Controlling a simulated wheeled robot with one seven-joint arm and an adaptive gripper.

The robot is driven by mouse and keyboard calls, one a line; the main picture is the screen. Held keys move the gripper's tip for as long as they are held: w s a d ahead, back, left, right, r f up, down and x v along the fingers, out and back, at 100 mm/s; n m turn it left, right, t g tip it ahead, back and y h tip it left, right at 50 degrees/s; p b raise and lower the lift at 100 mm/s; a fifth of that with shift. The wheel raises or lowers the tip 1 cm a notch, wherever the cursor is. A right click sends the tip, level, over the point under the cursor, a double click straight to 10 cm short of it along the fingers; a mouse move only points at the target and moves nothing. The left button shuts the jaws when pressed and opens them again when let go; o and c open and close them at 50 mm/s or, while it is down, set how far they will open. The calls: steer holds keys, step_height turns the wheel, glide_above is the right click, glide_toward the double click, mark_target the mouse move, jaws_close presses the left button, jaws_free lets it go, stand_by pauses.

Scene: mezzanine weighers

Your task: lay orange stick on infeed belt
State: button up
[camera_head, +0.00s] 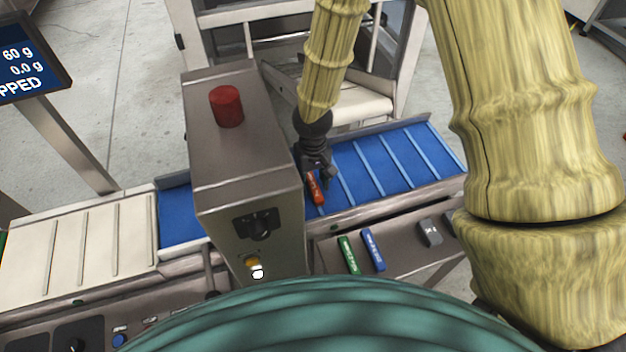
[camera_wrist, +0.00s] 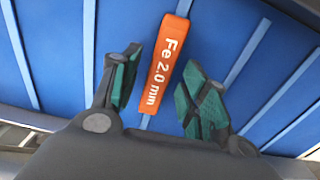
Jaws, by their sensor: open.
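The orange stick (camera_head: 315,188) is at the blue infeed belt (camera_head: 385,165), just right of the metal detector housing. In the wrist view the orange stick (camera_wrist: 166,62) reads "Fe 2.0 mm" and appears against the ribbed blue belt (camera_wrist: 225,35). My gripper (camera_head: 318,172) is over the belt. In the wrist view my gripper (camera_wrist: 158,85) is open, with its green-padded fingers on either side of the stick's near part and gaps visible beside it. I cannot tell whether the stick rests fully on the belt or on a rib.
The steel detector housing (camera_head: 245,165) with a red beacon (camera_head: 227,106) stands close left of my gripper. A green stick (camera_head: 348,254), a blue stick (camera_head: 373,250) and a grey block (camera_head: 430,232) lie on the front ledge. A white slatted conveyor (camera_head: 80,245) is at left.

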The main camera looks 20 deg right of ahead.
mark_target(313, 184)
step_height(313, 184, up, 12)
steer(key=b, duration=0.1)
stand_by(0.6)
